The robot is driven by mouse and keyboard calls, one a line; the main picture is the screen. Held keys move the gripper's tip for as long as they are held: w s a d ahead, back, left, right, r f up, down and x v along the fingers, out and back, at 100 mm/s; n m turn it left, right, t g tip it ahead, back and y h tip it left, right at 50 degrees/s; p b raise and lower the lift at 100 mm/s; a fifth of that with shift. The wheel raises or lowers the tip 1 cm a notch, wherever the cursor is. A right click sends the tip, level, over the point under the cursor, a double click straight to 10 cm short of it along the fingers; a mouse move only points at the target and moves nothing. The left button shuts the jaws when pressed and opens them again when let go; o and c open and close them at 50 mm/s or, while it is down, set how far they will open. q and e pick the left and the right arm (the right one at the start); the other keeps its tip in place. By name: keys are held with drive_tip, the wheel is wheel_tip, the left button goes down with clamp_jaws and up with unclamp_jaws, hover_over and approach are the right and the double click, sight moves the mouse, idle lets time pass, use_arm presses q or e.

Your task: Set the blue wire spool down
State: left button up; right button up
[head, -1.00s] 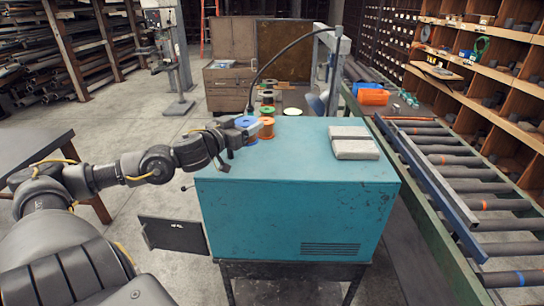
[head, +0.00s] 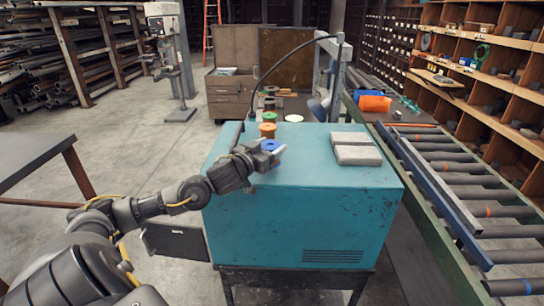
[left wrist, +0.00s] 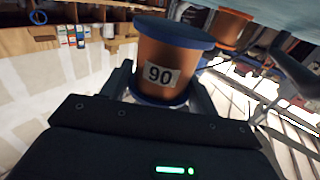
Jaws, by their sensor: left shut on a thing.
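The blue wire spool (head: 271,145) has blue flanges and copper-coloured wire; its label "90" shows in the left wrist view (left wrist: 163,62). My left gripper (head: 268,155) is shut on it, with a finger on each side in the left wrist view. In the head view the spool is over the back left part of the teal cabinet top (head: 310,178). I cannot tell whether it touches the top. An orange spool (head: 267,130) stands just behind it, and also shows in the left wrist view (left wrist: 232,27). My right gripper is out of view.
Two grey blocks (head: 357,155) lie on the right of the cabinet top. More spools (head: 269,117) stand in a row behind. A black curved hose (head: 262,85) rises at the back. A roller conveyor (head: 445,165) runs along the right. The front middle of the top is clear.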

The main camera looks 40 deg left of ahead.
use_arm(q)
wheel_tip(320, 180, down, 2)
drive_tip(key=shift+w+f+p, duration=0.1)
drive_tip(key=shift+p, duration=0.45)
drive_tip(key=shift+f, duration=0.35)
drive_tip(key=o, duration=1.5)
drive_tip(key=shift+f, duration=0.2)
drive_tip(key=shift+r, duration=0.1)
